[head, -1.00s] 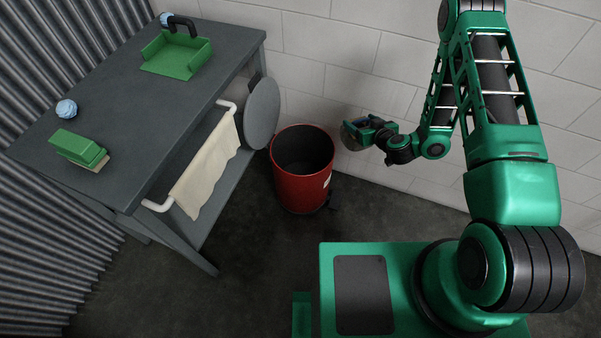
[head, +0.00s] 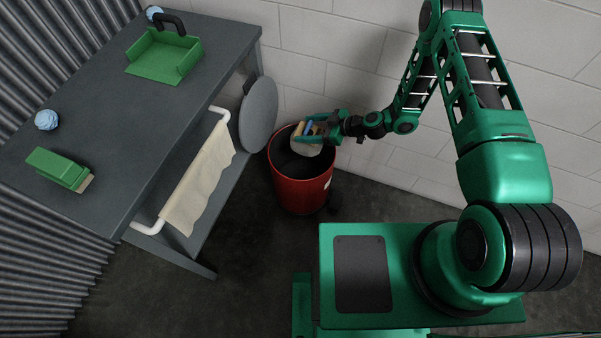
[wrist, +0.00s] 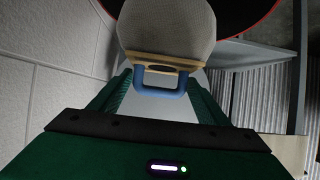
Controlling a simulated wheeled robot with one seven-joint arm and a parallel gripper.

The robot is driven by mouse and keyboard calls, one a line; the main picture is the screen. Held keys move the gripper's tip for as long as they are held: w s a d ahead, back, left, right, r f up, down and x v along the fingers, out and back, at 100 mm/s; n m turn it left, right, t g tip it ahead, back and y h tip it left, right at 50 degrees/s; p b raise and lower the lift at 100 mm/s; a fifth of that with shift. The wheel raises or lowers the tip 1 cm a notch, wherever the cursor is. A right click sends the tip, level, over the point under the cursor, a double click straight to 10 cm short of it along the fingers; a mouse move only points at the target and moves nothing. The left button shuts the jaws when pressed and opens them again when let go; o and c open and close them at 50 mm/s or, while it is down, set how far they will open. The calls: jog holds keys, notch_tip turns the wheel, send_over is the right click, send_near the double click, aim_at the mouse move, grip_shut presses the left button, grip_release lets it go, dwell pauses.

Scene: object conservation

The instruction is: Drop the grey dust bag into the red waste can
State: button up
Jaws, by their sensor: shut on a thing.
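The red waste can (head: 303,188) stands on the floor between the workbench and the wall, open at the top. Its dark inside and red rim (wrist: 262,22) show at the top of the wrist view. My gripper (head: 311,130) is over the can's mouth, near its back right rim. It is shut on the grey dust bag (head: 303,149), which hangs over the opening. In the wrist view the rounded grey bag (wrist: 166,28) has a tan collar and a blue handle (wrist: 160,82) between my fingers. How far the bag is above the rim I cannot tell.
The grey workbench (head: 120,110) on the left holds a green dustpan (head: 165,57), a green brush (head: 60,168) and crumpled blue balls (head: 46,120). A cream towel (head: 198,180) hangs on its white rail. A round grey disc (head: 258,115) is beside the can. The block wall is behind.

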jog(key=shift+a+f, duration=0.2)
jog(key=shift+f, duration=1.15)
jog(key=shift+a+f, duration=0.2)
jog(key=shift+f, duration=1.15)
jog(key=o, duration=1.8)
jog(key=shift+d, duration=0.1)
jog(key=v, duration=1)
jog(key=shift+d, duration=0.3)
jog(key=shift+r, duration=0.15)
